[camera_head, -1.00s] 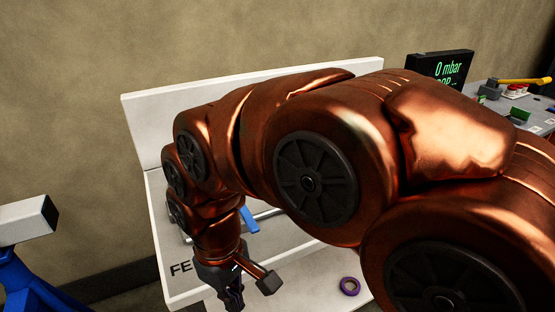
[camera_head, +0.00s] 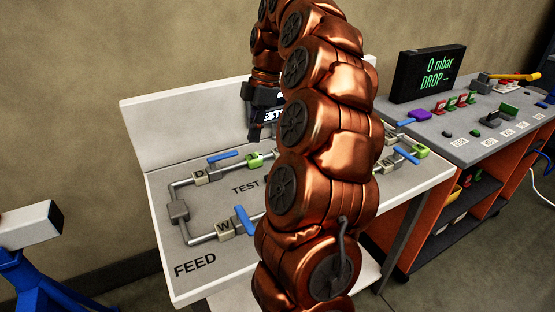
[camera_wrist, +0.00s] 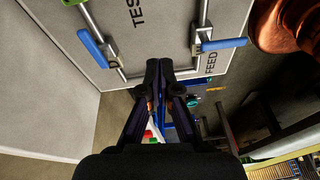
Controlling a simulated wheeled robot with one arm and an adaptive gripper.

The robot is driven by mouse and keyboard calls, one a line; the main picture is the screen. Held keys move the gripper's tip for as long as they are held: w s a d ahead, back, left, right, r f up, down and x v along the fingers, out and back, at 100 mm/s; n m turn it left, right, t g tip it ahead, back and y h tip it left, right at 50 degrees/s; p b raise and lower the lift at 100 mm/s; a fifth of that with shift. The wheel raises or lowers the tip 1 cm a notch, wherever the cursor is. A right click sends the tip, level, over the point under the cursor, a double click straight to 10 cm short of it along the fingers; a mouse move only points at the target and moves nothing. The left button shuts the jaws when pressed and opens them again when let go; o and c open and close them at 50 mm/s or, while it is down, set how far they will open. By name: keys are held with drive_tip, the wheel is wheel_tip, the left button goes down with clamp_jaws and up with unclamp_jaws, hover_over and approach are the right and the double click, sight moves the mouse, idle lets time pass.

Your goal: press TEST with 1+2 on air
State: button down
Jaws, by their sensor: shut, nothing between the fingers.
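My gripper (camera_head: 255,136) is shut and empty, pointing down above the back of the white pipe board (camera_head: 160,215). Its closed fingers also show in the wrist view (camera_wrist: 160,66). The word TEST is also printed on the board near the pipe. Blue-handled valves D (camera_head: 200,178) and W (camera_head: 226,228) sit on the pipe; valve D also shows in the wrist view (camera_wrist: 113,64). My arm hides the board's middle. I cannot make out anything marked 1 or 2.
A black display (camera_head: 430,72) reads "0 mbar" and "DROP --". It stands on a grey-topped orange bench (camera_head: 460,128) with red and green parts, a purple piece (camera_head: 418,115) and a yellow handle. A blue stand with a white block (camera_head: 30,224) is at left.

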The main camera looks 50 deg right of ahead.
drive_tip(key=s+d+n, duration=0.1)
drive_tip(key=s+d, duration=0.1)
drive_tip(key=d, duration=0.7)
drive_tip(key=shift+d+t+p, duration=0.3)
drive_tip(key=shift+d+p, duration=0.05)
drive_tip(key=shift+p, duration=0.1)
drive_tip(key=shift+r, duration=0.1)
drive_tip(key=shift+x, duration=3.95)
drive_tip(key=x, duration=0.2)
drive_tip(key=p+x, duration=0.1)
drive_tip(key=x, duration=0.1)
drive_tip(key=shift+s+d+f, duration=0.15)
drive_tip(key=shift+s+f, duration=0.05)
drive_tip(key=shift+f, duration=0.1)
drive_tip(key=shift+f+p, duration=0.4)
drive_tip(key=shift+f, duration=0.4)
